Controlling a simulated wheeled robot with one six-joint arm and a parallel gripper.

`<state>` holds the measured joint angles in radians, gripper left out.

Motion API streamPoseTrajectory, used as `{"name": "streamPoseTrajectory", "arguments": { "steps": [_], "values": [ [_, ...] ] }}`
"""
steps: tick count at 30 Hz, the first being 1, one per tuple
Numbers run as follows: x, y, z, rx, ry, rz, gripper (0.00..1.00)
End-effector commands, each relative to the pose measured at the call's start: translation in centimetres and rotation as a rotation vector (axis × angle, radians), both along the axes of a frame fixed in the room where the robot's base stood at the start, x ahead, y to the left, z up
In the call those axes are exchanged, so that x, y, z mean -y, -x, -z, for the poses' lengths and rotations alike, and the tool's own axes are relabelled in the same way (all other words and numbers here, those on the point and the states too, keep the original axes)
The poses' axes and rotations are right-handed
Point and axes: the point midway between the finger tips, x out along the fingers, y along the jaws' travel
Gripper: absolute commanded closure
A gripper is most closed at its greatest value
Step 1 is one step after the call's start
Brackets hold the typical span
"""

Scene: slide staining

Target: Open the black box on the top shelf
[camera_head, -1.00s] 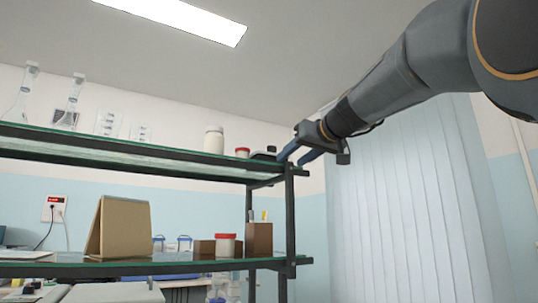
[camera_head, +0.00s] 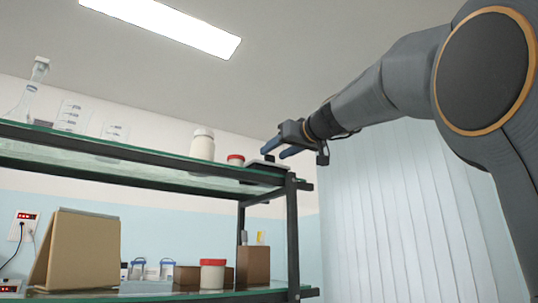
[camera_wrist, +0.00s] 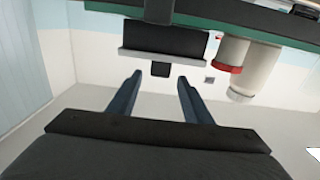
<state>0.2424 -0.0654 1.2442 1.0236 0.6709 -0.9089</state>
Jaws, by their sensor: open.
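The black box (camera_head: 252,165) sits at the right end of the top shelf and is partly hidden behind my fingers in the head view. In the wrist view, where the scene appears upside down, the black box (camera_wrist: 165,38) shows a dark face, a pale grey strip along one edge and a small dark tab. I cannot tell how its lid stands. My gripper (camera_head: 275,150) is open and empty, close to the box at the shelf's right end. In the wrist view my gripper (camera_wrist: 160,77) has its two fingertips pointing toward the box, spread about the tab. Contact cannot be made out.
A small red-capped jar (camera_head: 236,160) and a larger white bottle (camera_head: 202,145) stand left of the box on the glass top shelf (camera_head: 130,152). Beakers (camera_head: 73,117) stand farther left. The shelf's corner post (camera_head: 292,225) is below my gripper. The space right of the shelf is open.

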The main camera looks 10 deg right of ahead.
Motion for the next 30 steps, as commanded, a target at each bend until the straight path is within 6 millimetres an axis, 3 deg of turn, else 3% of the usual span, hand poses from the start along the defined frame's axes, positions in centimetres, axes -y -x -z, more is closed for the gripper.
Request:
{"name": "streamPoseTrajectory", "arguments": {
  "steps": [9, 19, 20, 27, 30],
  "values": [
    [-1.1, -3.7, -0.1, -0.002, 0.002, 0.002, 0.55],
    [-1.1, -4.1, 0.0, -0.001, 0.001, 0.005, 0.55],
    [-1.1, -4.1, 0.0, -0.001, 0.001, 0.005, 0.56],
    [-1.1, -4.1, 0.0, -0.001, 0.001, 0.005, 0.97],
    [-1.1, -4.1, 0.0, -0.001, 0.001, 0.005, 1.00]
  ]
}}
